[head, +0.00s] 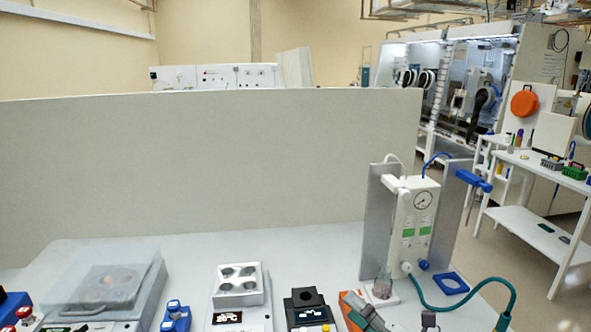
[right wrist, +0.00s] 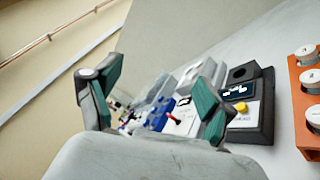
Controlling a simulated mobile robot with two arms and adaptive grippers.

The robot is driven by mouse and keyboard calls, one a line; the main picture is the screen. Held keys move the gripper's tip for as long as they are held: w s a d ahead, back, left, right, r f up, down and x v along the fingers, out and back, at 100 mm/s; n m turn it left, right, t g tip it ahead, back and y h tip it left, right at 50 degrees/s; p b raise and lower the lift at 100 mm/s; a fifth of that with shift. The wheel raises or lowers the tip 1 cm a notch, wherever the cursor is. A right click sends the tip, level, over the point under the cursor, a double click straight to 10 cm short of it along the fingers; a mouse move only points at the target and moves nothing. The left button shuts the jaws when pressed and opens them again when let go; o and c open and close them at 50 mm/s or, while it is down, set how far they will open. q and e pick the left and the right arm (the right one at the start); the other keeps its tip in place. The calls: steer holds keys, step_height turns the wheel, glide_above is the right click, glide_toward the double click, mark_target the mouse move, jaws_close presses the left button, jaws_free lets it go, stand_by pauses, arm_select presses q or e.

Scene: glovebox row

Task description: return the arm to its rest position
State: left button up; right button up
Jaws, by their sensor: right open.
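My right gripper (head: 398,320) shows only in part at the bottom edge of the head view, in front of the gauge stand. In the right wrist view the right gripper (right wrist: 158,98) is open, its two dark fingers with green pads spread apart. I see nothing held between them; bench devices show in the gap beyond. Most of the right arm is outside the head view. My left gripper is not in view.
A gauge stand (head: 412,225) with a green hose (head: 470,295) rises close by. A clear-lidded box (head: 105,285), metal block (head: 240,285) and black device (head: 308,308) line the bench. An orange rack (right wrist: 308,105) is right of the gripper. A pale partition (head: 210,160) stands behind.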

steer(key=s+d+f+m+g+h, duration=0.1)
steer(key=s+d+f+m+h, duration=0.4)
steer(key=m+h, duration=0.5)
steer(key=s+d+f+m+h, duration=0.3)
steer(key=d+f+m+h, duration=0.3)
steer(key=m, duration=0.8)
steer(key=s+a+f+m+g+y, duration=0.1)
steer(key=s+f+m+g+y, duration=0.3)
steer(key=s, duration=0.7)
steer(key=s+a+f+m+g+h, duration=0.1)
steer(key=s+f+m+g, duration=0.1)
steer(key=s+f+g, duration=0.65)
step_height(320, 180, down, 22)
steer(key=s, duration=0.2)
steer(key=s+d+f+n, duration=0.1)
steer(key=s+d+f, duration=0.2)
steer(key=s+f, duration=1.4)
steer(key=shift+f, duration=0.75)
